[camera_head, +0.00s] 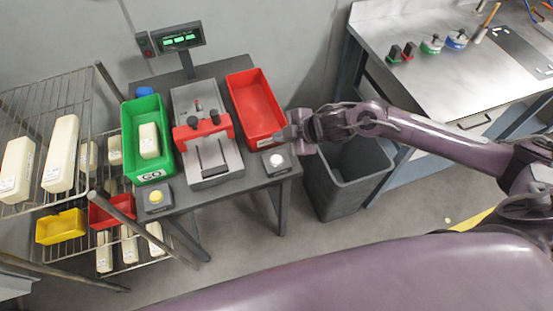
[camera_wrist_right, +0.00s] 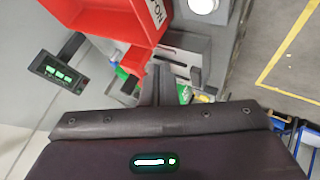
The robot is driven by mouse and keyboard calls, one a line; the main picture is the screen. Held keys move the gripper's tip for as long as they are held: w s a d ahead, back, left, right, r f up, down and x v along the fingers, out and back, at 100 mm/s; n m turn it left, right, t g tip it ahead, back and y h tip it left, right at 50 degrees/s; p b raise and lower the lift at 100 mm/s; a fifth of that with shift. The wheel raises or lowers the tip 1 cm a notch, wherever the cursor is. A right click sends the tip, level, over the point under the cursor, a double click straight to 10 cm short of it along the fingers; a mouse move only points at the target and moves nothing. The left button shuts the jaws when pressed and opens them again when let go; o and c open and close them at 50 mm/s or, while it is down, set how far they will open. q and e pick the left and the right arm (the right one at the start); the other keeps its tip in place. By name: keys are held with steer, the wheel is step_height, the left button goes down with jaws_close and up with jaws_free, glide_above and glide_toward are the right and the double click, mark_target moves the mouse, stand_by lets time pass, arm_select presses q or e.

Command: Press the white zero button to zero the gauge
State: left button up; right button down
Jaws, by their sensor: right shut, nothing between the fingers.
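The white zero button (camera_head: 277,160) sits on a small grey box at the front right corner of the dark table. It also shows at the top edge of the right wrist view (camera_wrist_right: 203,5). The gauge (camera_head: 207,135) is a grey fixture with a red clamp, in the middle of the table. My right gripper (camera_head: 284,134) is shut and empty, above the table's right edge, near the button and apart from it in the picture. Its narrow fingers show in the right wrist view (camera_wrist_right: 162,85). My left gripper is not in view.
A red bin (camera_head: 233,92) stands behind the button, and a green bin (camera_head: 130,120) stands left of the gauge. A yellow button (camera_head: 156,196) is at the front left. A green-lit display (camera_head: 181,38) stands behind. A dark waste bin (camera_head: 318,190) is at right.

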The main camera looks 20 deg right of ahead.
steer(key=b, duration=0.6)
glide_above(280, 161)
step_height(280, 161, down, 7)
steer(key=shift+f, duration=0.1)
steer(key=shift+w+f, duration=0.1)
steer(key=shift+f, duration=0.35)
stand_by(1.1)
steer(key=shift+f+b, duration=0.4)
steer(key=shift+f, duration=0.05)
steer(key=shift+f+b, duration=0.3)
steer(key=shift+f, duration=0.15)
stand_by(0.5)
steer(key=shift+r, duration=0.1)
steer(key=shift+r+p, duration=0.75)
steer(key=shift+p, duration=0.1)
